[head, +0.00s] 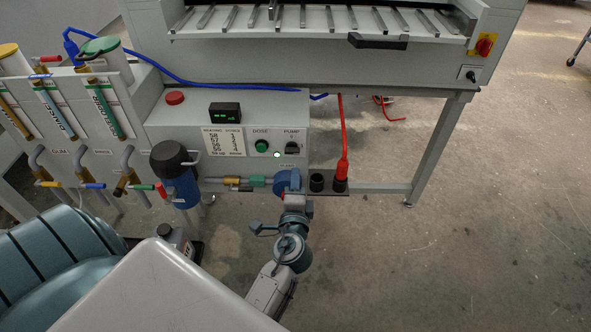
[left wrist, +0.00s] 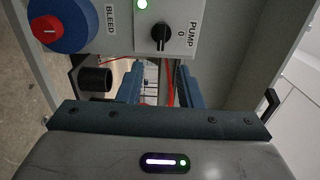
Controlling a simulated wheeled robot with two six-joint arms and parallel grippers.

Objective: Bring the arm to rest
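My left arm comes up from the bottom of the head view. Its gripper (head: 294,200) is just below the blue bleed knob (head: 283,181) at the lower edge of the grey control box (head: 215,168). In the left wrist view the two blue-grey fingers (left wrist: 160,86) stand apart with nothing held between them. The bleed knob (left wrist: 62,25), with its red centre, is at the upper left there, apart from the fingers. The black pump switch (left wrist: 160,37) is above the gap. My right gripper is not in view.
Black sockets (head: 317,182) sit right of the gripper, and a red hose (head: 343,140) runs down to one of them. A blue filter (head: 178,178) and pipe fittings (head: 240,181) are at left. A frame leg (head: 437,150) stands at right. The floor (head: 440,270) beyond is clear.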

